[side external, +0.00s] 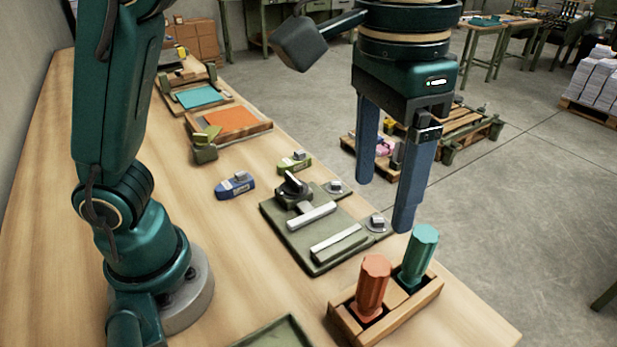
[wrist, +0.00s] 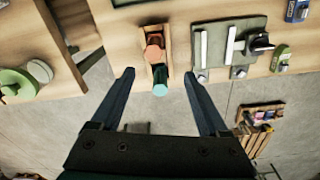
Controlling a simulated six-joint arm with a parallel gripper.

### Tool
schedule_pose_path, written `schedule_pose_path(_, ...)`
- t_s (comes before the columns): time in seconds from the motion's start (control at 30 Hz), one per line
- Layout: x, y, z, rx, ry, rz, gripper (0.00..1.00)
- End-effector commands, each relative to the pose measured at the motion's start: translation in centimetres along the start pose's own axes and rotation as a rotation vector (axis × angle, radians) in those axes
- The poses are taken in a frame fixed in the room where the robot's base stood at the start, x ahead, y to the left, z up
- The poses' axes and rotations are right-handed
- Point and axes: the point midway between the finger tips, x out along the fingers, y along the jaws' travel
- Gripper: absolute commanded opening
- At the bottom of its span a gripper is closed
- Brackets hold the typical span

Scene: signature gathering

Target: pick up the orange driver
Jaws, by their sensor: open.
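The orange driver (side external: 373,284) stands upright, handle up, in the left slot of a wooden holder (side external: 432,290) at the bench's front right. A teal driver (side external: 420,252) stands beside it in the other slot. In the wrist view the orange driver (wrist: 155,52) shows beyond the teal driver (wrist: 160,84), both between the lines of my fingers. My gripper (side external: 385,205) is open and empty, its fingers pointing down, above and behind the holder and apart from both drivers. In the wrist view my gripper (wrist: 160,85) has its fingertips wide apart. The drivers' lower ends are hidden in the holder.
A green-grey fixture plate (side external: 322,228) with a clamp and metal bars lies just behind the holder. A blue block (side external: 235,186) and a green block (side external: 294,162) lie farther back. The bench (side external: 220,265) has bare wood left of the plate.

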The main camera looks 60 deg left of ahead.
Motion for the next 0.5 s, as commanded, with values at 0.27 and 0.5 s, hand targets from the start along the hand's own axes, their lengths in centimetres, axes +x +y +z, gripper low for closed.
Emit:
schedule_pose_path(0.27, 1.6, 1.4, -0.2, 0.02, -0.038, -0.011, 0.78)
schedule_pose_path(0.5, 3.9, 1.3, -0.1, 0.019, -0.039, -0.011, 0.78)
